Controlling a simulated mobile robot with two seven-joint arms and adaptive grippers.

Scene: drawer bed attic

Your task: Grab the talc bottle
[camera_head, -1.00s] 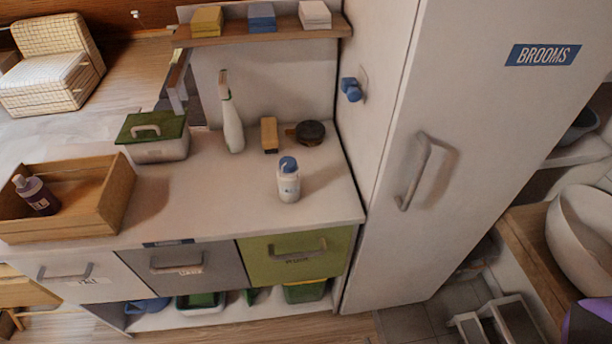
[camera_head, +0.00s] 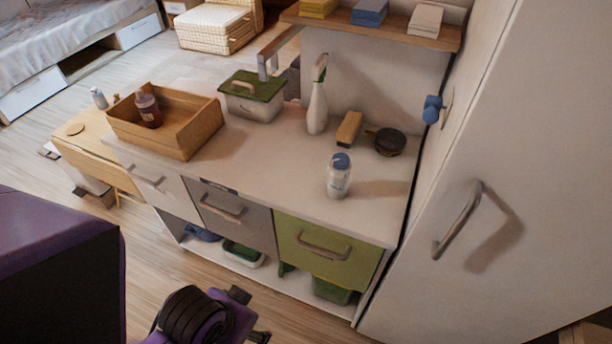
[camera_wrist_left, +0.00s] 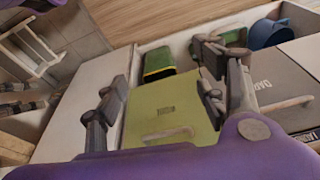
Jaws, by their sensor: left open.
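The talc bottle, as I take it, is a white bottle with a blue cap (camera_head: 339,178). It stands upright near the front of the counter, above the green drawer, in the head view. I cannot make it out in the left wrist view. My left gripper (camera_wrist_left: 160,95) is open in the left wrist view, its dark fingers apart over the green drawer front, with nothing between them. In the head view its purple and dark parts (camera_head: 248,314) show low, in front of the counter and well away from the bottle. My right gripper is not in view.
A spray bottle (camera_head: 317,108), a brush (camera_head: 349,128) and a dark round pan (camera_head: 389,141) stand behind the bottle. A wooden crate (camera_head: 188,137) and a green-lidded box (camera_head: 243,105) are left. A tall cabinet (camera_head: 510,150) bounds the right. The counter's front middle is clear.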

